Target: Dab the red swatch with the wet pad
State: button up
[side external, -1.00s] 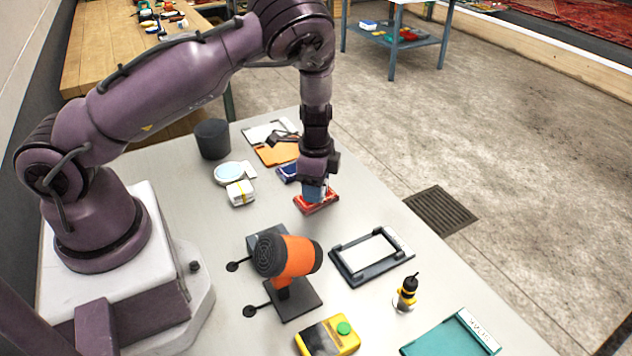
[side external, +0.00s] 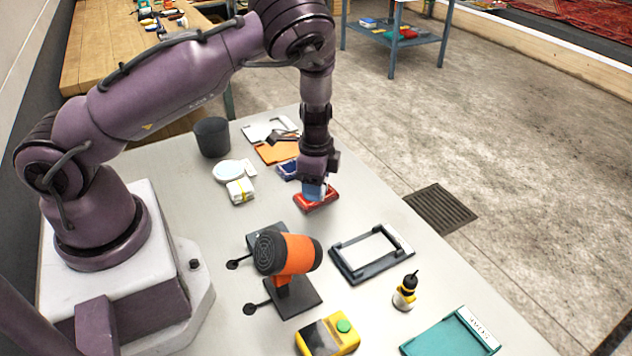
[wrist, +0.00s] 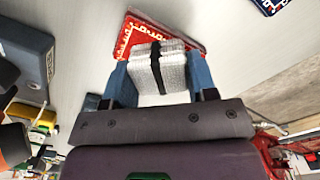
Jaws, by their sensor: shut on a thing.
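The red swatch (side external: 316,205), with a pale dotted border, lies flat on the grey bench. It also shows in the wrist view (wrist: 138,36), partly hidden by the pad. My gripper (side external: 314,190) points down right over it. In the wrist view my gripper's blue fingers are shut on the sides of a white textured pad (wrist: 147,75) with a black band around it. The pad overlaps the swatch in that view; I cannot tell whether they touch. In the side view the fingers mostly hide the pad.
A navy swatch (side external: 286,171) lies just behind the red one. A banded white bundle (side external: 240,191), a white dish (side external: 227,172) and a dark cup (side external: 212,137) stand to the left. An orange dryer (side external: 289,254) and a dark framed tray (side external: 345,262) are in front. The bench's right edge is close.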

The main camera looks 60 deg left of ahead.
jog(key=shift+f, duration=0.1)
jog(key=shift+r, duration=3.55)
jog(key=shift+a, duration=0.1)
